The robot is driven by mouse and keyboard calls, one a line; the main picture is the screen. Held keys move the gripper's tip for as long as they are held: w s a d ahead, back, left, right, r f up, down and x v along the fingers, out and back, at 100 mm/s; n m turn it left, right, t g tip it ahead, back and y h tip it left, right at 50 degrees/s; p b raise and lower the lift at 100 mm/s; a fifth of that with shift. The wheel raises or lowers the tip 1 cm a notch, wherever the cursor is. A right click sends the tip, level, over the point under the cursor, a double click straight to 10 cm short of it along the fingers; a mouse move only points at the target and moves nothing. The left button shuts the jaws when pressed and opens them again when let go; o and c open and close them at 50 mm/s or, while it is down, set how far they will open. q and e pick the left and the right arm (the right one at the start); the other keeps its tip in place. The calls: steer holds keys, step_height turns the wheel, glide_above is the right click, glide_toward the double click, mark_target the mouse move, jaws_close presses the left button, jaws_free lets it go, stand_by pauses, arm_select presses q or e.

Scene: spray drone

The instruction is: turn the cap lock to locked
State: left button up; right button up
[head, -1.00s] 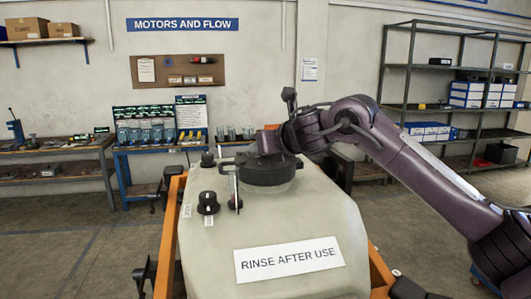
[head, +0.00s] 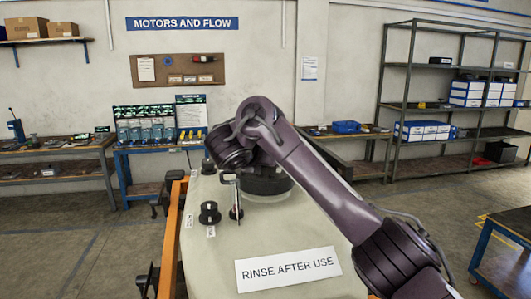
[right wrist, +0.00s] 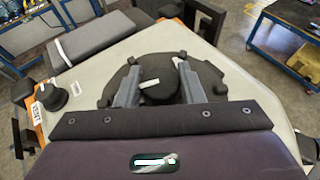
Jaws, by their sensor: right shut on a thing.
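The dark round cap (head: 266,184) sits on top of the pale tank (head: 215,265); in the head view my right arm covers much of it. In the right wrist view the cap (right wrist: 208,75) has a raised black knob (right wrist: 157,72) with a white mark at its centre, which I take for the cap lock. My right gripper (right wrist: 158,84) is shut on this knob, one finger on each side. The white mark points left in the wrist picture. No lock wording on the cap is readable. My left gripper is in neither view.
A smaller black knob (head: 209,212) with white labels stands left of the cap, beside a thin upright post (head: 236,202). An orange frame (head: 171,240) edges the tank. Benches and shelves (head: 455,95) stand back by the wall, with open floor between.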

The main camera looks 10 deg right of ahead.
steer(key=shift+m+g+h, duration=0.5)
steer(key=shift+m+h, duration=0.1)
steer(key=shift+h, duration=0.3)
steer(key=o, duration=1)
steer(key=shift+w, duration=0.1)
steer(key=b+v, duration=0.4)
steer(key=v, duration=0.2)
steer(key=shift+a+f+b, duration=0.1)
steer(key=shift+f+b, duration=0.05)
steer(key=shift+b, duration=0.15)
steer(key=shift+s+a+r+b, duration=0.4)
steer(key=shift+s+r+b, duration=0.1)
steer(key=shift+s+b, duration=0.05)
steer(key=shift+a, duration=0.1)
